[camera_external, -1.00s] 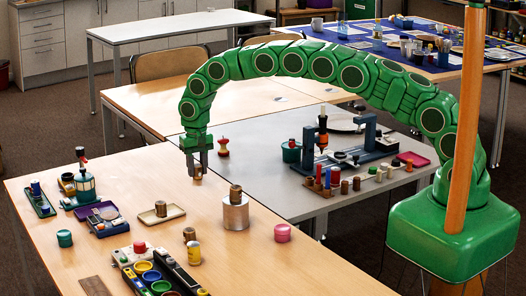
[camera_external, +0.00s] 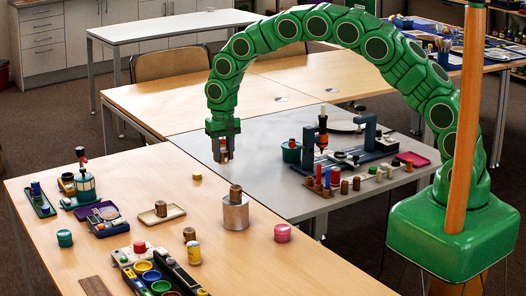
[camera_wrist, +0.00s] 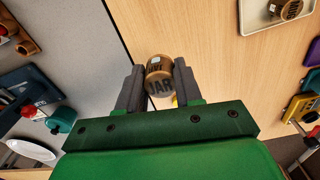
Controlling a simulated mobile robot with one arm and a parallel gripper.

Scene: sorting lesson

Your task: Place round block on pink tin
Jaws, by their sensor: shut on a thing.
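My gripper (camera_external: 224,158) is raised near the seam between the wooden table and the grey table. In the wrist view its two dark fingers (camera_wrist: 158,88) are shut on a brown round block (camera_wrist: 159,72) with dark letters on it. The block is small and partly hidden by the fingers in the external view. The pink tin (camera_external: 283,233) stands upright on the wooden table, to the right and nearer the camera, apart from my gripper. Its top looks bare. It does not show in the wrist view.
A silver tin (camera_external: 235,214) with a brown cylinder (camera_external: 235,192) on top stands left of the pink tin. A small yellow thing (camera_external: 197,177) lies on the wood. A tray (camera_external: 161,214), jars and paint pots (camera_external: 152,278) crowd the left. The right front wood is clear.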

